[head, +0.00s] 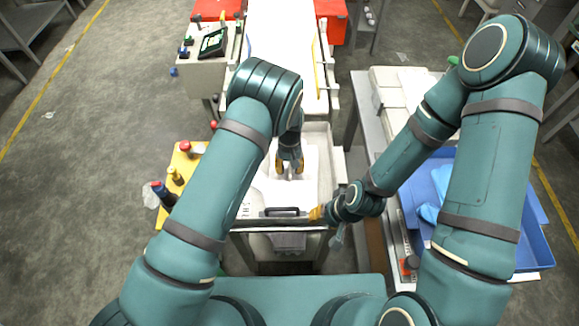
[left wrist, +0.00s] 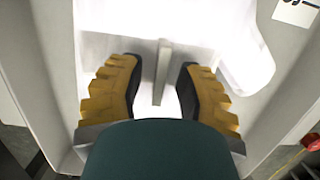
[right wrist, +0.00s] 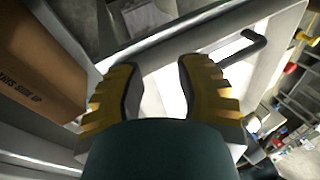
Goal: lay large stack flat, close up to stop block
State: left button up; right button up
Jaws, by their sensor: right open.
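My left gripper (head: 289,167) is open, pointing down over the pale tray (head: 325,150) at the conveyor's near end. In the left wrist view a thin grey upright piece (left wrist: 163,72) stands between its fingers, with a gap on both sides. Bright white material (left wrist: 215,45), overexposed, lies below; I cannot tell the large stack or its edges apart in it. It also shows in the head view (head: 290,192). I cannot pick out the stop block. My right gripper (head: 316,213) is open and empty beside the dark handle (head: 283,212) at the tray's front.
The white conveyor (head: 280,50) runs away behind the tray. A yellow stand (head: 180,165) with bottles is on the left.

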pick_arm(q)
jog(key=shift+r, duration=0.25)
jog(key=p+v, duration=0.2)
jog(key=v, duration=1)
jog(key=s+a+f+h, duration=0.1)
jog(key=s+a+f, duration=0.1)
jog(key=s+a, duration=0.1)
jog(key=s+a+f+n+t+h, duration=0.1)
jog(key=s+a+f, duration=0.2)
jog(key=s, duration=0.3)
jog(key=s+a+f+t, duration=0.1)
jog(key=s+a+f, duration=0.2)
jog(key=s+a, duration=0.1)
jog(key=shift+s+a+f+h, duration=0.15)
jog(key=shift+s+h, duration=0.05)
jog(key=shift+s, duration=0.15)
jog(key=shift+s+a+f+h, duration=0.1)
jog(key=shift+s+a+h, duration=0.1)
jog(key=shift+s, duration=0.15)
jog(key=s+r+t+h, duration=0.1)
jog(key=s+r+t, duration=0.1)
jog(key=s, duration=0.5)
jog(key=shift+a+r+n, duration=0.2)
jog(key=shift+r+n, duration=0.15)
jog(key=shift+n, duration=0.05)
dwell(1.8)
